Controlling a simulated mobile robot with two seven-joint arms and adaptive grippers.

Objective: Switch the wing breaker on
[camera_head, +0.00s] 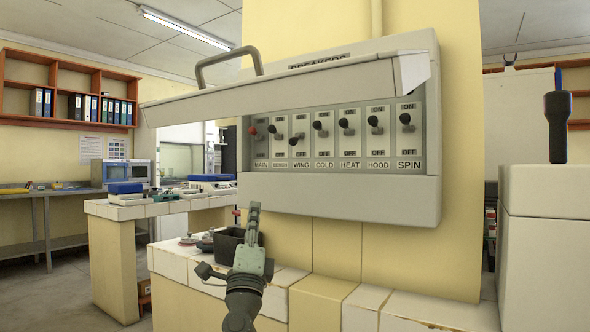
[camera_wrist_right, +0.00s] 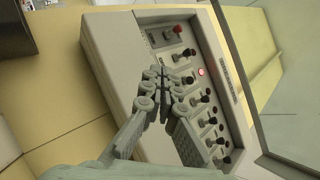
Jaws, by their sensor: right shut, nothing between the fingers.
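The grey breaker panel (camera_head: 350,190) hangs on a yellow pillar, its lid raised. Its row of levers is labelled MAIN, BENCH, WING, COLD, HEAT, HOOD and SPIN. The wing breaker (camera_head: 294,141) has a black knob that sits lower than its neighbours, toward OFF. My right gripper (camera_head: 253,207) is shut and empty, below the left part of the panel in the head view. In the right wrist view its fingertips (camera_wrist_right: 158,76) overlap the panel face, beside the wing knob (camera_wrist_right: 187,80); I cannot tell whether they touch. My left gripper is out of view.
The raised lid (camera_head: 290,90) with its handle (camera_head: 228,62) juts out above the levers. A dark bin (camera_head: 226,246) stands on the tiled ledge (camera_head: 350,300) below the panel. A white cabinet (camera_head: 545,220) stands at the right. A red lamp (camera_wrist_right: 200,71) glows on the panel.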

